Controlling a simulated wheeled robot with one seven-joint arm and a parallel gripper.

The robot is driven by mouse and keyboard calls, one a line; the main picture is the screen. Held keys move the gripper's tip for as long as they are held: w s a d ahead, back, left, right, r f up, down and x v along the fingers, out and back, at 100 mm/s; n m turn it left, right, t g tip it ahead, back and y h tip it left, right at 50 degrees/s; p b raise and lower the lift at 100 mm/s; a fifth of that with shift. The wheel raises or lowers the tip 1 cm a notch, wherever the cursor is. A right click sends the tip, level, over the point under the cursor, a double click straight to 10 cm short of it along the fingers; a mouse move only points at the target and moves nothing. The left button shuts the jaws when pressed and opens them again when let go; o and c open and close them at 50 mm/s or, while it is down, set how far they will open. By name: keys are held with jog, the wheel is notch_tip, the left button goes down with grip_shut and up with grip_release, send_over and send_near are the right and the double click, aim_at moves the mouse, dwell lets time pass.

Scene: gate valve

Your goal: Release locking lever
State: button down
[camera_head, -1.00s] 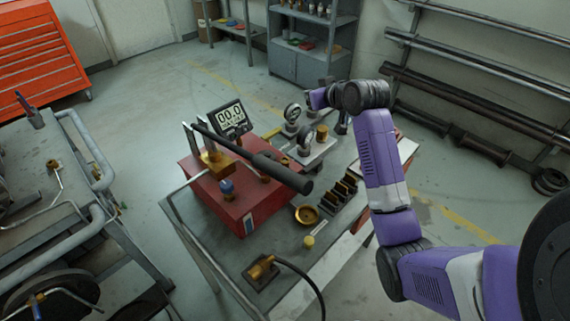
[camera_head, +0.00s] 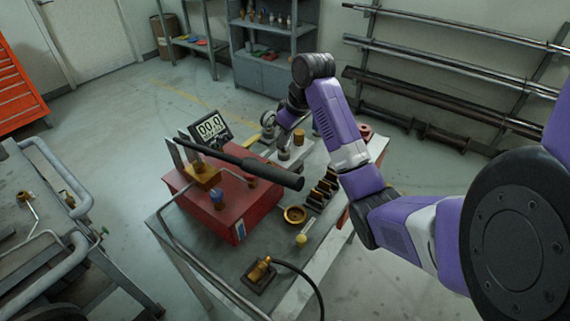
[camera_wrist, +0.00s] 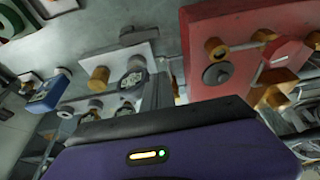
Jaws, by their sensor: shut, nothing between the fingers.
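A red box (camera_head: 236,212) stands on the grey table, with a long black-handled lever (camera_head: 275,173) lying across its top. The lever runs from two upright plates above a brass block (camera_head: 203,178) to the box's right side. A blue knob (camera_head: 217,197) is on the front. I cannot tell which part is the locking lever. My gripper (camera_head: 284,132) is shut and empty, beyond the lever near the gauges, partly hidden by my wrist. The wrist view shows the red box (camera_wrist: 225,80) with brass fittings (camera_wrist: 216,47) at upper right; my purple hand fills the bottom.
Beside the box are a 00.0 display (camera_head: 211,127), a gauge (camera_head: 268,119), a brass dish (camera_head: 294,214) and a row of dark blocks (camera_head: 323,187). A brass fitting with a black cable (camera_head: 262,270) lies at the front. Another bench (camera_head: 40,230) stands left.

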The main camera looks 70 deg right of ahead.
aim_at(295, 168)
jog(key=shift+f, duration=0.1)
jog(key=x, duration=0.9)
jog(key=shift+d+f, duration=0.1)
jog(key=shift+f, duration=0.05)
jog(key=shift+s+f, duration=0.15)
jog(key=shift+f, duration=0.05)
jog(key=shift+s+a+p, duration=0.25)
jog(key=shift+s+p, duration=0.05)
jog(key=shift+s, duration=0.55)
jog(key=shift+s+a+p, duration=0.2)
jog(key=shift+s+p, duration=0.1)
jog(key=shift+s, duration=0.5)
